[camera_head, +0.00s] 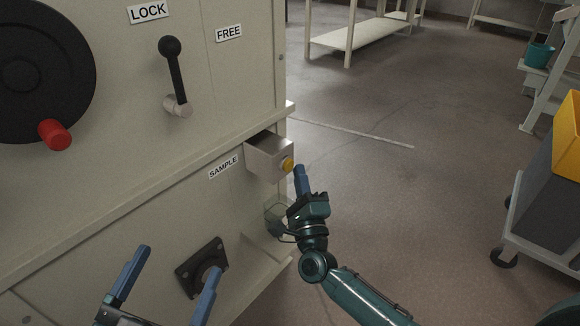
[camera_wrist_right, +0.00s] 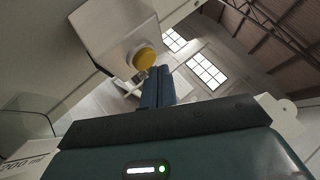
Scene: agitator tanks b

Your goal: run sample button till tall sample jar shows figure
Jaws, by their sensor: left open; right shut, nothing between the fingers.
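The yellow sample button (camera_head: 288,164) sits on the end of a grey box (camera_head: 266,156) beside the SAMPLE label (camera_head: 223,167). My right gripper (camera_head: 299,170) is shut and empty, its fingertips close beside the button. In the right wrist view the fingers (camera_wrist_right: 157,85) lie just below the button (camera_wrist_right: 144,59); I cannot tell whether they touch it. A clear jar (camera_head: 275,216) stands under the box, partly hidden by my right gripper. Its glass also shows at the left of the wrist view (camera_wrist_right: 27,126); no figure is readable on it for certain. My left gripper (camera_head: 183,258) is open and empty at the lower left.
A black square plate (camera_head: 190,279) is on the panel behind my left gripper. Above are a black lever (camera_head: 174,75) between LOCK and FREE labels and a black wheel (camera_head: 35,70) with a red knob. A cart (camera_head: 545,215) stands right; the middle floor is clear.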

